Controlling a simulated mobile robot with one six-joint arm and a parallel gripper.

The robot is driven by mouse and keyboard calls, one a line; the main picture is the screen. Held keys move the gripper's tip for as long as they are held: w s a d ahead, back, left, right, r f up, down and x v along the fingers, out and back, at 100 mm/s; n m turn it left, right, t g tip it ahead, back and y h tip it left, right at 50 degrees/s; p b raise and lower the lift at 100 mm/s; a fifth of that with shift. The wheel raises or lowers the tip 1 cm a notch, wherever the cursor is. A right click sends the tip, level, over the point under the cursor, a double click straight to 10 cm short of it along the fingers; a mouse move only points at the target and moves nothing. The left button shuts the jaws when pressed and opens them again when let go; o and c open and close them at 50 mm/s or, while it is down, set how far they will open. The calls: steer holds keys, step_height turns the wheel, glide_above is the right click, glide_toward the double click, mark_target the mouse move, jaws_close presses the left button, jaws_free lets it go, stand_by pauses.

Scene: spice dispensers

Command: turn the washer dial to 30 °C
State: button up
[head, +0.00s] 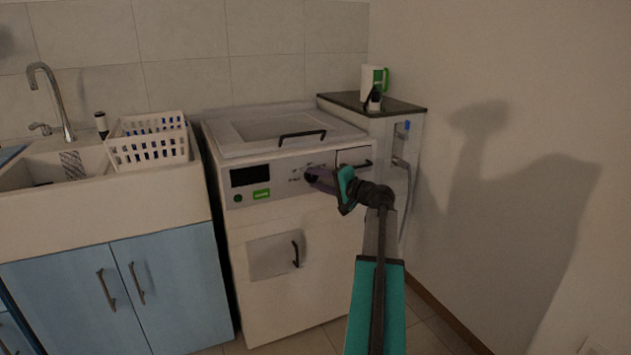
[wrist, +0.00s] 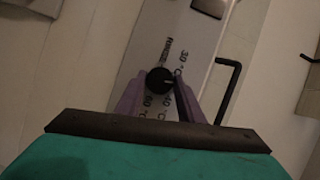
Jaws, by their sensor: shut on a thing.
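The washer (head: 290,210) is a white front panel machine with a dark display and a green label. Its black round dial (wrist: 160,80) shows in the wrist view, with printed labels around it, among them 30 °C at upper right and 40 °C at lower right. A light pointer mark on the dial points right, roughly between those two labels; the exact setting is hard to tell. My gripper (head: 310,178) is at the panel, with its purple fingers on both sides of the dial in the wrist view (wrist: 159,84), shut on it.
A sink with a white basket (head: 148,150) stands left of the washer. A narrow cabinet (head: 385,108) with a white and green container (head: 373,79) stands at its right, near the wall. A black handle (head: 302,136) is on the washer's lid.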

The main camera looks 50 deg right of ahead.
steer(key=n, duration=0.1)
steer(key=n+g, duration=0.1)
steer(key=shift+w+r+n+h, duration=0.15)
steer(key=shift+r+n+h, duration=0.15)
steer(key=shift+r, duration=0.1)
steer(key=shift+w+r+n+g+h, duration=0.15)
steer(key=shift+n+g+h, duration=0.5)
steer(key=shift+n, duration=0.85)
steer(key=o, duration=1.1)
steer(key=shift+a, duration=0.1)
steer(key=shift+c, duration=0.2)
steer(key=shift+s, duration=0.2)
steer(key=p+v, duration=0.2)
steer(key=v, duration=1.1)
steer(key=shift+s, duration=0.3)
